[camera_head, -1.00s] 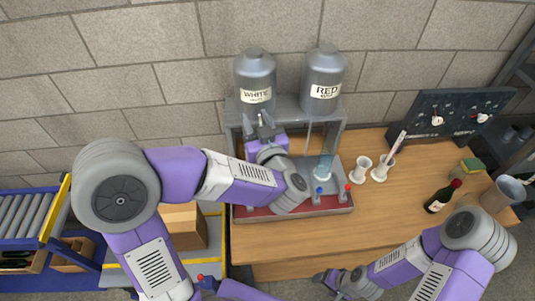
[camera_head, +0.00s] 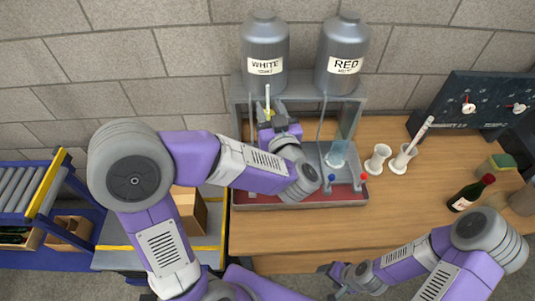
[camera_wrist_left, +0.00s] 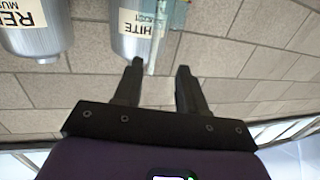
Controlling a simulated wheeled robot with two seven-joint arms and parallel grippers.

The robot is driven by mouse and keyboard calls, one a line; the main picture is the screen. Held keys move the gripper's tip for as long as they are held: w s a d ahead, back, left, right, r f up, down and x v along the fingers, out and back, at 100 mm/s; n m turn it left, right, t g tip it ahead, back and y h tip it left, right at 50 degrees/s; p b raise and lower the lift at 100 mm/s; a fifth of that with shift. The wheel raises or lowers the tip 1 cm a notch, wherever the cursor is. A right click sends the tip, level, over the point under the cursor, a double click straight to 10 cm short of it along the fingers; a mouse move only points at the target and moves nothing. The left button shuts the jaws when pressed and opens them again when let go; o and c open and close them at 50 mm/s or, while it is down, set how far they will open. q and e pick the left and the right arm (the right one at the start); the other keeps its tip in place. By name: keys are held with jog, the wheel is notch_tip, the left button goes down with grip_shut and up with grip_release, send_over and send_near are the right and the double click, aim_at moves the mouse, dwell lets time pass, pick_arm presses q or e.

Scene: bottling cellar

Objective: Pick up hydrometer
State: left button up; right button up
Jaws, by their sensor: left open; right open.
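A slim pale rod with a yellowish lower part, which looks like the hydrometer (camera_head: 267,98), stands upright in front of the white-wine tank. My left gripper (camera_head: 268,122) is at its lower part, which is partly hidden by the gripper. In the left wrist view the left gripper (camera_wrist_left: 156,75) is open. A pale, see-through slim piece (camera_wrist_left: 157,42) shows between and beyond its fingertips; I cannot tell whether they touch it. My right gripper (camera_head: 334,274) is open, low near the bench's front edge, away from the rod.
The WHITE tank (camera_head: 264,45) and RED tank (camera_head: 342,50) stand on a grey rack behind. A glass beaker (camera_head: 337,154) and coloured taps are right of my left wrist.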

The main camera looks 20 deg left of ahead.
aim_at(268, 96)
pick_arm(q)
jog(key=x, duration=0.8)
jog(key=shift+w+d+f, duration=0.2)
jog(key=shift+w+d, duration=0.05)
jog(key=shift+d, duration=0.15)
jog(key=shift+c, duration=0.3)
grip_shut()
